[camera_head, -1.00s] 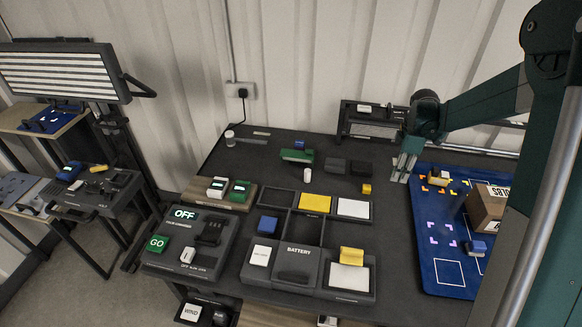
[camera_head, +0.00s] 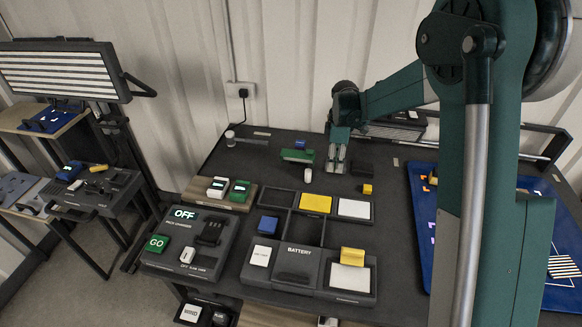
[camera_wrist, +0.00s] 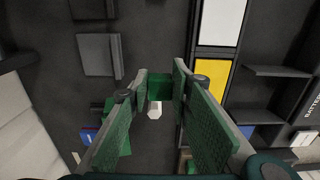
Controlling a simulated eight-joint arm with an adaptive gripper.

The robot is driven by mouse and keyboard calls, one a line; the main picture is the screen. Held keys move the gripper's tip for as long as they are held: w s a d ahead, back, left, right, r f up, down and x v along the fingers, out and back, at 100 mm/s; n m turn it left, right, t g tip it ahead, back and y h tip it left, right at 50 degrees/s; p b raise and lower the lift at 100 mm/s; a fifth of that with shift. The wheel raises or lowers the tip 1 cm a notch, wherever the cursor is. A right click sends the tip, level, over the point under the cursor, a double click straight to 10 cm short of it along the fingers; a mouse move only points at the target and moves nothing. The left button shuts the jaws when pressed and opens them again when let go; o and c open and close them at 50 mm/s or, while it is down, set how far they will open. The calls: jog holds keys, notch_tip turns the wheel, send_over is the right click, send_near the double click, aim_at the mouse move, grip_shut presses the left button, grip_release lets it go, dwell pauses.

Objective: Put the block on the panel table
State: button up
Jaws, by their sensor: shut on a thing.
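My gripper (camera_head: 337,165) is above the back part of the dark table (camera_head: 395,200), near the dark grey blocks. In the wrist view my gripper (camera_wrist: 160,90) has its two green fingers on either side of a small dark green block (camera_wrist: 160,87), and it is shut on it. The block is hard to make out between the fingers in the head view. A striped panel (camera_head: 62,72) stands at the far left by a separate lower table (camera_head: 95,190). I cannot tell which surface the task calls the panel table.
A white piece (camera_head: 308,175), a green piece (camera_head: 297,156) and a yellow cube (camera_head: 367,189) stand nearby. Trays with a yellow tile (camera_head: 315,203) and a control box (camera_head: 190,243) fill the front. A blue mat (camera_head: 562,210) lies at right, partly hidden by my arm.

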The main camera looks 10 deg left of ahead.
jog(key=shift+a, duration=0.15)
send_over(331, 187)
jog(key=shift+f, duration=3.15)
jog(key=shift+f, duration=1.9)
jog(key=shift+f+b, duration=0.1)
jog(key=shift+b, duration=0.25)
jog(key=o, duration=0.8)
jog(key=shift+c, duration=0.2)
jog(key=shift+o, duration=0.3)
